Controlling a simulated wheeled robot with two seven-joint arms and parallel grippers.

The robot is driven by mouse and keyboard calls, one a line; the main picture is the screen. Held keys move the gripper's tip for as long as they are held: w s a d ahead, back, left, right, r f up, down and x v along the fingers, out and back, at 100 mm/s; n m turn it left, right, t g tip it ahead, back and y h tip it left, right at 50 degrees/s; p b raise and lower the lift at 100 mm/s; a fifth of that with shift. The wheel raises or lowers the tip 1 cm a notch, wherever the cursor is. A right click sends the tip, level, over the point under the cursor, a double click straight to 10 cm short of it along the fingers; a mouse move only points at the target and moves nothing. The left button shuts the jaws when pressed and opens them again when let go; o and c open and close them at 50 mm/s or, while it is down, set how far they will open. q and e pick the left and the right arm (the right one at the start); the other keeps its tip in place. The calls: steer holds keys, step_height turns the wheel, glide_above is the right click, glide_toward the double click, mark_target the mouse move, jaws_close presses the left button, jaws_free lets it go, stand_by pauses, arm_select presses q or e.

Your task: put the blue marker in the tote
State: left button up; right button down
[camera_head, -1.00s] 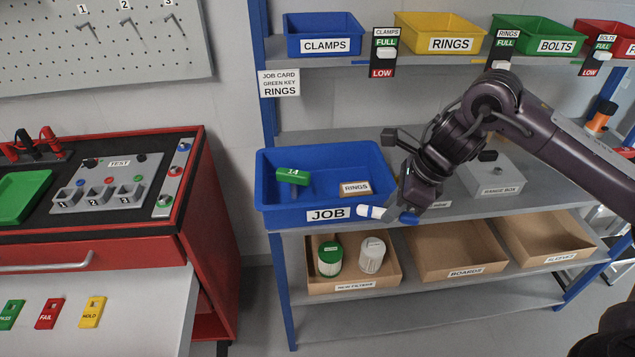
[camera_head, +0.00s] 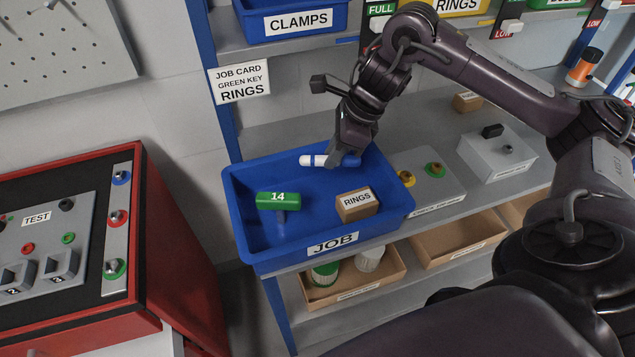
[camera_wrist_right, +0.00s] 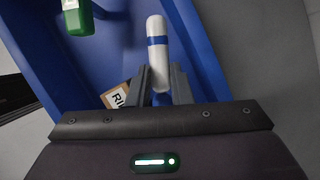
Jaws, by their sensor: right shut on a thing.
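The blue marker (camera_head: 314,160) has a white barrel with a blue band and a blue end. My right gripper (camera_head: 345,158) is shut on it and holds it roughly level over the back right part of the tote. In the right wrist view the marker (camera_wrist_right: 157,50) sticks out between the two fingers (camera_wrist_right: 160,84). The tote (camera_head: 236,205) is a blue open bin labelled JOB on the shelf. Inside it are a green key tagged 14 (camera_head: 278,200) and a small brown RINGS box (camera_head: 357,204). My left gripper is not in view.
A grey box with yellow and green buttons (camera_head: 433,185) stands right of the tote, with another grey box (camera_head: 497,152) beyond it. A CLAMPS bin (camera_head: 293,21) sits on the shelf above. A red test bench (camera_head: 170,250) stands at left.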

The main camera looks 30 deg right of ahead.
mark_target(325, 187)
step_height(325, 187, down, 2)
steer(key=shift+s+f+b, duration=0.1)
steer(key=shift+f+b, duration=0.15)
steer(key=shift+b, duration=0.1)
steer(key=shift+f, duration=0.4)
step_height(325, 187, down, 4)
steer(key=shift+r+b, duration=0.1)
steer(key=shift+b, duration=0.9)
steer(key=shift+f, duration=0.25)
steer(key=c, duration=1.3)
jaws_free()
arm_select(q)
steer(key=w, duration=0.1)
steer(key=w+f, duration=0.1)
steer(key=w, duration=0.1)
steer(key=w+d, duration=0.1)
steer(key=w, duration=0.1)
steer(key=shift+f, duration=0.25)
arm_select(e)
steer(key=shift+r, duration=0.1)
